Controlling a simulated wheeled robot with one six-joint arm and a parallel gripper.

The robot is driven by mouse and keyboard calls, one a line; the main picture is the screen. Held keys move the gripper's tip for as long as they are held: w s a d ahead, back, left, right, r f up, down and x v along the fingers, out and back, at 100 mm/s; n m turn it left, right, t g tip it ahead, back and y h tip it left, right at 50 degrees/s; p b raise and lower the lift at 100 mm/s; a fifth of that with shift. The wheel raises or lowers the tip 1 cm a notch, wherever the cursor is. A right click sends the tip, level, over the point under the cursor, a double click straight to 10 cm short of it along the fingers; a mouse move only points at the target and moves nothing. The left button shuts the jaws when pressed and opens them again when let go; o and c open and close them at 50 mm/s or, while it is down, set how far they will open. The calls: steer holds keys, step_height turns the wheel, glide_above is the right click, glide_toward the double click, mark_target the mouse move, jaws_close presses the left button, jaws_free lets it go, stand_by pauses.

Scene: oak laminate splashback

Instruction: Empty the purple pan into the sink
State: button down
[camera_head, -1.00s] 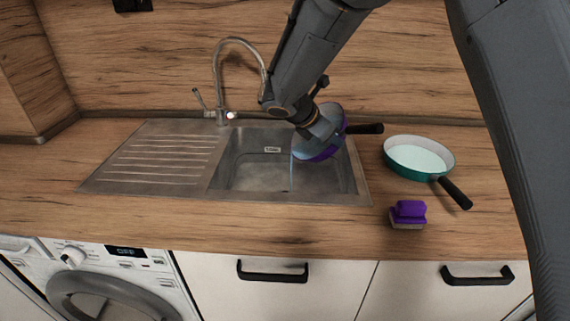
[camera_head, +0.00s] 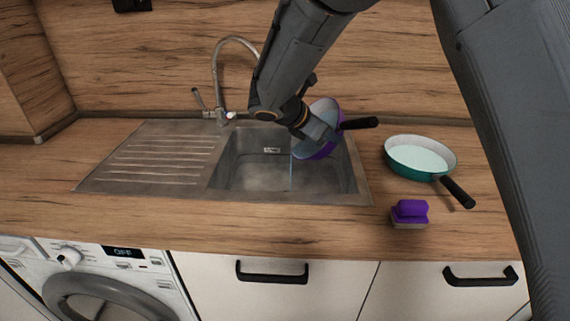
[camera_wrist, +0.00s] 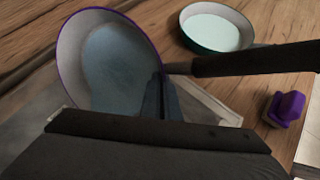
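The purple pan (camera_head: 333,112) is tilted steeply over the right part of the sink (camera_head: 250,174), its black handle (camera_head: 360,123) pointing right. A thin bluish stream (camera_head: 291,172) falls from its lower left edge into the basin. My gripper (camera_head: 325,136) is at the pan; its fingers (camera_wrist: 166,97) meet the rim near the handle's base in the wrist view, and it appears shut on the pan. In the wrist view the purple pan (camera_wrist: 68,62) shows bluish liquid (camera_wrist: 112,65) inside. The exact finger contact is partly hidden.
A green pan (camera_head: 408,168) with pale contents stands on the counter right of the sink, its black handle towards the front. A purple sponge (camera_head: 410,212) lies in front of it. The tap (camera_head: 216,85) rises behind the basin. The ribbed drainboard (camera_head: 150,160) is clear.

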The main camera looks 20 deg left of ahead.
steer(key=shift+s+a+r+t+h+b, duration=0.45)
steer(key=shift+a+r+t+h+b, duration=0.2)
steer(key=shift+a+h+b, duration=0.3)
stand_by(0.6)
steer(key=shift+s+a+r+n+t+h+b, duration=0.3)
steer(key=shift+s+a+r+t+h+b, duration=0.35)
steer(key=shift+b, duration=0.55)
stand_by(0.3)
steer(key=shift+a+f, duration=0.1)
steer(key=shift+a, duration=0.25)
steer(key=shift+s+a, duration=0.2)
steer(key=shift+a, duration=0.1)
steer(key=shift+s+a+r+h, duration=0.2)
steer(key=shift+s+a+h, duration=0.1)
steer(key=shift+a+h, duration=0.15)
steer(key=shift+s+a+t, duration=0.15)
steer(key=shift+a+t, duration=0.1)
steer(key=shift+t, duration=0.15)
